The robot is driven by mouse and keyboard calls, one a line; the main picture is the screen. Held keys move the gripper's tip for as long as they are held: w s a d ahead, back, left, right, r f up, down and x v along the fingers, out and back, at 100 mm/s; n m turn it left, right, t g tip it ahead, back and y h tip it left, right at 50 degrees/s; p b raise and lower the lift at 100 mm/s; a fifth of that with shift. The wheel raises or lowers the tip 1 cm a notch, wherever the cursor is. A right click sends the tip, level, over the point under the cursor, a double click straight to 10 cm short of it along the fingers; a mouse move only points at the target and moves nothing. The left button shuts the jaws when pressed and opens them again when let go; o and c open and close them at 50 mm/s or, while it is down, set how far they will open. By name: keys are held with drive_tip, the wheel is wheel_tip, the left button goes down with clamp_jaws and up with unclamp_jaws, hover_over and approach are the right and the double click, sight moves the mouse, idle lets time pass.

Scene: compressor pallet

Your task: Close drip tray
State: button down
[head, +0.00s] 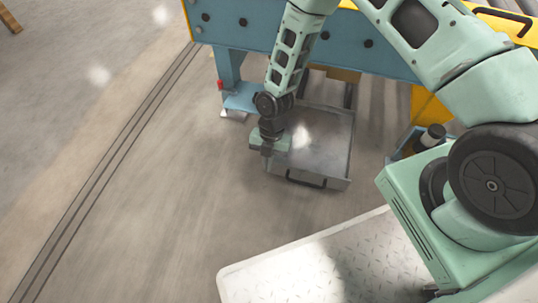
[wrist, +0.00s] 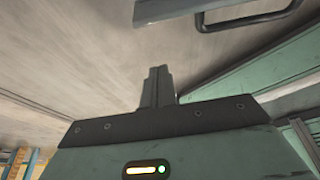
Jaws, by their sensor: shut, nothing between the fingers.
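The drip tray (head: 335,160) is a shallow grey metal tray, pulled out on the floor side of the blue frame in the head view. Its black handle (head: 306,180) is on the front wall, facing me. In the wrist view the tray's front wall (wrist: 225,18) and handle (wrist: 262,22) show at the top right. My gripper (head: 267,153) is near the tray's front left corner, left of the handle, and hides part of the left wall. Its fingers (wrist: 157,72) are together and empty. They look apart from the handle; contact with the tray cannot be told.
The blue frame (head: 245,33) with a yellow top edge stands behind the tray. A blue leg (head: 228,68) with a red part beside it is left of the tray. A black cylinder (head: 430,138) is at the right. Floor left and in front of the tray is clear.

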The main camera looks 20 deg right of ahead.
drive_tip(key=shift+w+d+f+b, duration=0.45)
drive_tip(key=shift+w+f+b, duration=0.2)
drive_tip(key=shift+f+b, duration=0.2)
drive_tip(key=shift+w+d+f+b, duration=0.4)
drive_tip(key=shift+w+f+b, duration=0.2)
drive_tip(key=shift+f+b, duration=0.15)
drive_tip(key=w+d, duration=0.4)
drive_tip(key=w, duration=0.1)
drive_tip(key=w+d, duration=0.1)
drive_tip(key=w, duration=0.2)
drive_tip(key=shift+d, duration=0.4)
drive_tip(key=shift+s+a, duration=0.1)
drive_tip(key=shift+s, duration=0.05)
